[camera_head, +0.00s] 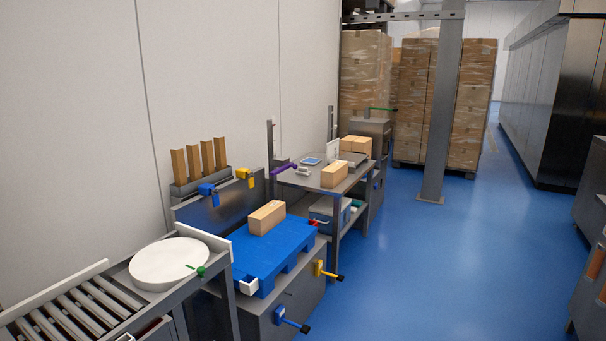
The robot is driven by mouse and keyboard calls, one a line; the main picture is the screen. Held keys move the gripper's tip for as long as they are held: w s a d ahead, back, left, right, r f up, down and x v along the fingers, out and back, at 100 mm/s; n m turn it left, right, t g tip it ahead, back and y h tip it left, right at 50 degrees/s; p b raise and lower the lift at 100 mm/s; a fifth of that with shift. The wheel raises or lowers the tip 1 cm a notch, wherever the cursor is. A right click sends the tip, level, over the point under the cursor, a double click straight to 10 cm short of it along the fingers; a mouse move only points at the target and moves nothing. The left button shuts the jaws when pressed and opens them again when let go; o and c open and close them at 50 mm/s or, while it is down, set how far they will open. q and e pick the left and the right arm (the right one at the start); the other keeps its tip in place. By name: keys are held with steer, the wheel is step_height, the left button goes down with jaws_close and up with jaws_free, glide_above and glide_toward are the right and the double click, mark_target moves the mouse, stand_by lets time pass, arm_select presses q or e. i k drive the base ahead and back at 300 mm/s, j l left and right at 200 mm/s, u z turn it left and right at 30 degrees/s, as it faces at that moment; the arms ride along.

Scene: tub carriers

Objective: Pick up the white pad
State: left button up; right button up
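A thick round white disc (168,263) lies flat at the end of the roller conveyor in the lower left of the head view; it is the largest white pad-like thing here. A small white block (249,287) is at the near corner of the blue pallet (262,261). A small pale item (303,171) lies on the grey table further back; it is too small to tell what it is. Neither of my grippers shows in the head view.
Conveyor rollers (68,311) lie left of the disc, with a green-handled lever (200,271) at its right. A wooden-coloured block (267,217) sits on the blue pallet. The grey table (318,179) holds boxes. Blue floor (430,270) is clear to the right; a column (443,110) stands behind.

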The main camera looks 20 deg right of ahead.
mark_target(303, 172)
steer(key=z, duration=0.7)
steer(key=i+l+z, duration=0.2)
steer(key=z, duration=0.15)
steer(key=i+l+z, duration=0.1)
steer(key=i+z, duration=0.2)
steer(key=i, duration=0.15)
steer(key=i+l+z, duration=0.1)
steer(key=i+z, duration=0.25)
steer(key=i, duration=5.15)
steer(key=i+u, duration=0.2)
steer(key=i, duration=0.2)
steer(key=i+l+u, duration=0.15)
steer(key=i, duration=0.25)
steer(key=i+l+u, duration=0.2)
steer(key=i, duration=0.2)
steer(key=i+l+u, duration=0.15)
steer(key=i, duration=0.25)
steer(key=l, duration=0.1)
